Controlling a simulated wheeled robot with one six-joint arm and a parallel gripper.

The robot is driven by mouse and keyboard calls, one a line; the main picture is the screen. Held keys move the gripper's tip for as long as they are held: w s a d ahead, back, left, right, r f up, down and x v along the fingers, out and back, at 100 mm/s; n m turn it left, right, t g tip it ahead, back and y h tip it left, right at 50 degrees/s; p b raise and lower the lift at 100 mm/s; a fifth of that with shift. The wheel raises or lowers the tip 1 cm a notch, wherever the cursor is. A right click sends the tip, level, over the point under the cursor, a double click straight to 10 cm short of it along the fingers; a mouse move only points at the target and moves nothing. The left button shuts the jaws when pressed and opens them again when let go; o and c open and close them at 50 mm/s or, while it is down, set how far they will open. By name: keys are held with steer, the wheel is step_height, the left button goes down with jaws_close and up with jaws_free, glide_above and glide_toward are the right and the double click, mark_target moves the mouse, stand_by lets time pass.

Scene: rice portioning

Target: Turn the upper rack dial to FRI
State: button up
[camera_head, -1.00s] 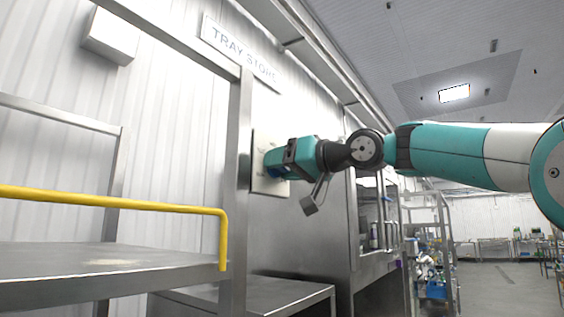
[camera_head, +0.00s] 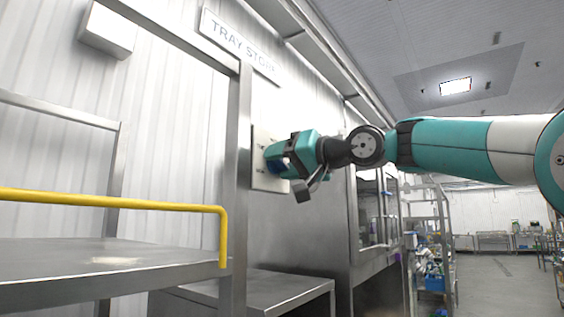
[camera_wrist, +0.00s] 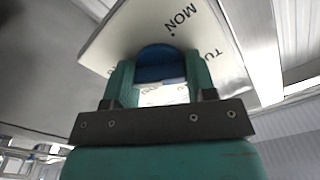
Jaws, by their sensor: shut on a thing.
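The dial plate (camera_head: 262,178) is a pale panel on the wall beside the steel upright. It also fills the upper middle of the wrist view (camera_wrist: 118,42), with "MON", a dot and part of "TU" readable on it. The blue dial knob (camera_wrist: 155,62) is between the two teal fingers of my gripper (camera_wrist: 158,80). My gripper also shows in the head view (camera_head: 272,160), against the plate. It is shut on the knob. The knob's pointer and the other day labels are mostly hidden behind the gripper.
A "TRAY STORE" sign (camera_head: 240,45) hangs above the plate. A steel shelf with a yellow rail (camera_head: 120,202) stands at left, and a low steel bench (camera_head: 270,290) lies below. A steel cabinet (camera_head: 372,225) stands to the right. Open floor (camera_head: 495,280) lies at far right.

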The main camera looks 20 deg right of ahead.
steer(key=o, duration=0.9)
steer(key=shift+b+v, duration=1.35)
steer(key=shift+v, duration=7.35)
steer(key=a+f+n+g+h+b, duration=0.15)
steer(key=a+f+g, duration=0.35)
steer(key=f, duration=1)
steer(key=a+f+g+h+b, duration=0.1)
steer(key=a+f+g+b, duration=0.15)
steer(key=a+f, duration=0.85)
steer(key=s+f+n+g+h+b, duration=0.1)
steer(key=s+f+g, duration=0.1)
steer(key=s+f, duration=0.3)
steer(key=s+d+f+n+g+h+b, duration=0.1)
steer(key=s+f, duration=0.5)
steer(key=f, duration=0.6)
steer(key=s+f+n+g+h+b, duration=0.1)
steer(key=s+f+n+g+h, duration=0.1)
steer(key=s+f+g, duration=0.2)
steer(key=shift+s+d+f+n, duration=0.1)
steer(key=shift+s+f, duration=0.25)
steer(key=shift+f, duration=0.45)
steer(key=shift+s+d+f+n, duration=0.1)
steer(key=shift+s+f, duration=0.2)
steer(key=shift+f, duration=0.5)
steer(key=shift+s+d+f+n, duration=0.1)
steer(key=shift+s+f, duration=0.25)
steer(key=shift+f, duration=0.4)
